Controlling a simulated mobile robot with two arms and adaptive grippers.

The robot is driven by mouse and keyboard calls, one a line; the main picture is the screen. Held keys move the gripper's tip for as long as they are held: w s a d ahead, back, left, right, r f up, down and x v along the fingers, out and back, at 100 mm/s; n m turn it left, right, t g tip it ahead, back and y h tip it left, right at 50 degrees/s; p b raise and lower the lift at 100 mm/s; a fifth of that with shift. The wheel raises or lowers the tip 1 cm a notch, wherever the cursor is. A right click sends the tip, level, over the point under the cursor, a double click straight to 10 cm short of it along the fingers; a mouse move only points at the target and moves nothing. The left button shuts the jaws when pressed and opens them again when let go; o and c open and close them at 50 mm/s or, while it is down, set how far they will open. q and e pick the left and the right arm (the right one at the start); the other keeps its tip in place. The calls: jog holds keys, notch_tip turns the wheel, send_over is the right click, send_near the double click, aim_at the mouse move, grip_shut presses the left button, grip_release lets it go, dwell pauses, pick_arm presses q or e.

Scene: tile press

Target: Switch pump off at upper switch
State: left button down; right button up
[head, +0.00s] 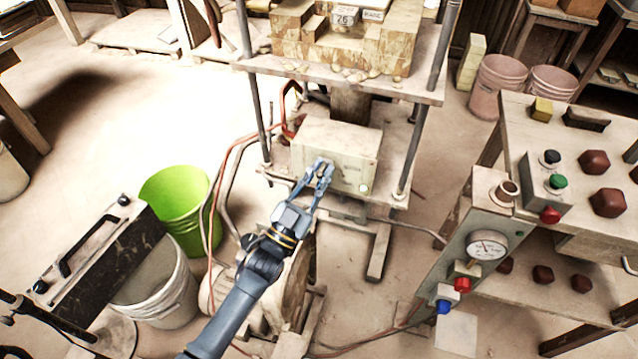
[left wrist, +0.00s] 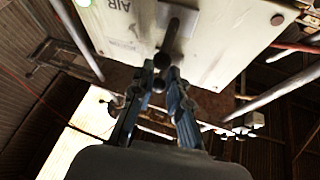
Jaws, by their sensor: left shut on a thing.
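A pale control box (head: 338,150) sits on the lower shelf of the press. In the left wrist view, its worn face (left wrist: 115,28) carries the letters "AIR". A dark switch lever (left wrist: 170,40) sticks out from a small plate on that face. My left gripper (head: 322,172) is at the front of the box. In the left wrist view, its two fingertips (left wrist: 160,73) are closed together at the lever's rounded end, shut on it. In the head view the fingers hide the lever. My right gripper is in neither view.
Press posts (head: 411,150) stand beside the box, with a loaded upper shelf above. Red hoses (head: 232,150) run down at its left. A gauge panel (head: 470,250) with coloured knobs stands at the right. A green bucket (head: 182,205) stands at the left.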

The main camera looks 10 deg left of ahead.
pick_arm(q)
jog(key=shift+f, duration=0.1)
jog(key=c, duration=1.3)
grip_release()
jog(key=shift+s, duration=0.1)
jog(key=v, duration=1.2)
